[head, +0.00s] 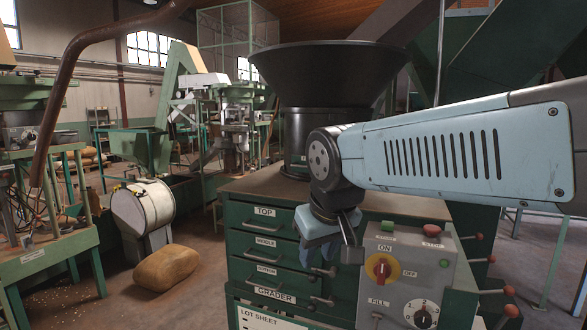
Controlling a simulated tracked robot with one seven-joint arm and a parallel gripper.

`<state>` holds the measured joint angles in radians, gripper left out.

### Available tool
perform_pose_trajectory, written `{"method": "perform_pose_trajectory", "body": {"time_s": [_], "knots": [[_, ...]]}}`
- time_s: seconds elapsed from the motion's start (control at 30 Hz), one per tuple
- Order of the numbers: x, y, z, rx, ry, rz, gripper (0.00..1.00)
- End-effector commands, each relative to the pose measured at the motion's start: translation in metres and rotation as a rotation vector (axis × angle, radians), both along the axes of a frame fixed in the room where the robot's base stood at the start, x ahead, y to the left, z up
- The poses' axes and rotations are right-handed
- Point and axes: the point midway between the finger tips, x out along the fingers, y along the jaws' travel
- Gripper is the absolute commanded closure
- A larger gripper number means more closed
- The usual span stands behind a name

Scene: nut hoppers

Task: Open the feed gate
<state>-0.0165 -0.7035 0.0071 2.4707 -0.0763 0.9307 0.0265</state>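A black funnel-shaped hopper (328,75) stands on the bench top, with a small white label low on its body, partly behind my arm. No part is readable as the feed gate; my arm covers some of the hopper's lower right side. Several levers with red ball knobs (490,259) stick out at the right of the control box. My gripper (335,250) hangs pointing down in front of the green drawers, left of the control box. Its fingertips are small and partly hidden, so I cannot tell its opening or whether it touches anything.
The green drawer cabinet (262,242) is labelled TOP, MIDDLE, BOTTOM and GRADER. A grey control box (400,275) has an ON/OFF switch, START and STOP buttons and a numbered dial. A sack (166,267) lies on the floor at left, with open floor around it.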

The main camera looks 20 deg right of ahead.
Motion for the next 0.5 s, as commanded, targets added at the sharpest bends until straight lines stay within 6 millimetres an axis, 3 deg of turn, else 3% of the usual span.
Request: {"method": "perform_pose_trajectory", "body": {"time_s": [0.27,0.5], "knots": [[0.056,-0.034,0.013,-0.314,0.17,0.032,0.64],[0.124,-0.057,0.035,-0.634,0.257,0.046,0.64]]}}
